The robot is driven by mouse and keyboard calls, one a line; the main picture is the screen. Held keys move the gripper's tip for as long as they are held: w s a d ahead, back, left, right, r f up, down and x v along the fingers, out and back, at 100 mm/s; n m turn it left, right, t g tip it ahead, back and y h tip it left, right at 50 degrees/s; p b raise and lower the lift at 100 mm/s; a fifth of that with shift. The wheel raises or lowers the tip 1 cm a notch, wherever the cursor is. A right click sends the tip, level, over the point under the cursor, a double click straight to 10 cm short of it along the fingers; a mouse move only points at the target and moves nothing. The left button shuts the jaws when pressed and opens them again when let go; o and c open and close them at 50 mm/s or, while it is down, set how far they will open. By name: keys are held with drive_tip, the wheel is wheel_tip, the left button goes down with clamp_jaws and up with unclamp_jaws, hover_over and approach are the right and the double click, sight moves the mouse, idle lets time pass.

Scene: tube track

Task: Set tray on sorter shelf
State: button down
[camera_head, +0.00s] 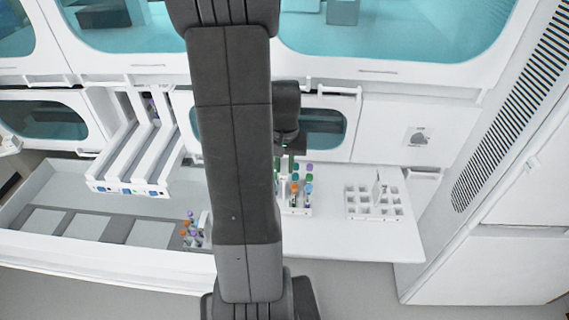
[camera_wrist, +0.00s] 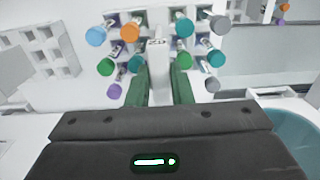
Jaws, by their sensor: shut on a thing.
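A white tray with several capped tubes (blue, orange, purple, green, grey) (camera_head: 306,211) shows just right of my arm in the head view, over the white shelf. My gripper (camera_wrist: 160,90) has its green fingers closed on the tray's upright central handle (camera_wrist: 158,58) in the wrist view. In the head view my arm hides the tray's left part and most of the gripper. The white shelf surface (camera_head: 350,240) extends under and right of the tray. I cannot tell whether the tray touches it.
An empty white rack with a handle (camera_head: 375,212) stands on the shelf to the right. Another tube tray (camera_head: 192,240) is left of my arm, partly hidden, by the sunken bay (camera_head: 90,228). White sloping tracks (camera_head: 135,160) stand behind the bay. The shelf front is clear.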

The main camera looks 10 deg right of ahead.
drive_tip(key=shift+f+b, duration=0.45)
drive_tip(key=shift+f, duration=0.2)
idle(0.4)
drive_tip(key=c, duration=1.2)
unclamp_jaws()
wheel_tip(320, 180, up, 14)
drive_tip(key=shift+f, duration=0.15)
